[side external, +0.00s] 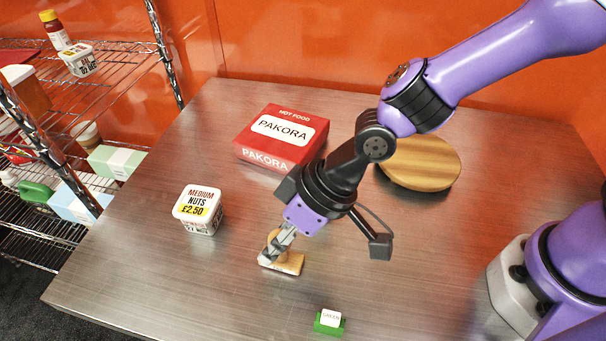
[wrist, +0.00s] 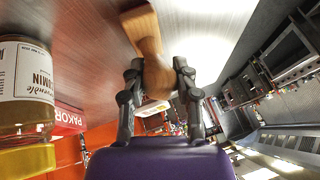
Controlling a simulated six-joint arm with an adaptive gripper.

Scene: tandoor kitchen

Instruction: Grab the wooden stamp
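The wooden stamp (side external: 286,265) stands on the metal table, its flat base down and its handle up. My gripper (side external: 272,250) is low over it, coming in at a slant, and partly hides the handle. In the wrist view the stamp (wrist: 144,30) shows its light-brown base and rounded handle, and the two dark fingers of my gripper (wrist: 158,68) stand on either side of that handle. Whether the fingers press on the handle cannot be made out.
A red pakora box (side external: 250,145), a nuts tub (side external: 199,222), a round wooden board (side external: 440,172) and a small green block with a card (side external: 328,328) share the table. Wire shelves (side external: 130,70) stand at left. A labelled jar (wrist: 25,110) shows in the wrist view.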

